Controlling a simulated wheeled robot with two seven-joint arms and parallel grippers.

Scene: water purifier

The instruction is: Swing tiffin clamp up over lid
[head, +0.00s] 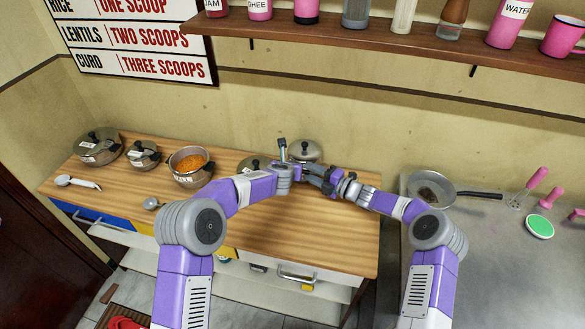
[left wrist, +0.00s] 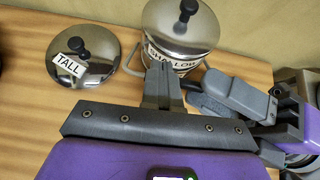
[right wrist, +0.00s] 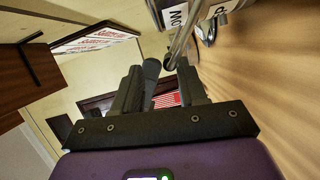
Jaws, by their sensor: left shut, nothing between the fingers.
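A round steel vessel (left wrist: 170,55) labelled SHALLOW stands at the back of the wooden counter with its domed, black-knobbed lid (left wrist: 185,18) on. In the head view the lid (head: 304,150) shows behind my grippers. A bent metal bar (right wrist: 180,42), apparently the clamp, hangs at the vessel's side by my right gripper's fingertips. My right gripper (right wrist: 160,88) has its fingers apart; whether the bar lies between them is unclear. It also shows in the left wrist view (left wrist: 228,98), right of my left gripper. My left gripper (left wrist: 162,82) is shut and empty in front of the vessel.
A lid (left wrist: 88,58) labelled TALL lies left of the vessel. Farther left stand a pot of orange food (head: 188,163) and lidded pots (head: 98,147). A frying pan (head: 430,188) sits on the right counter; a shelf (head: 400,38) runs above.

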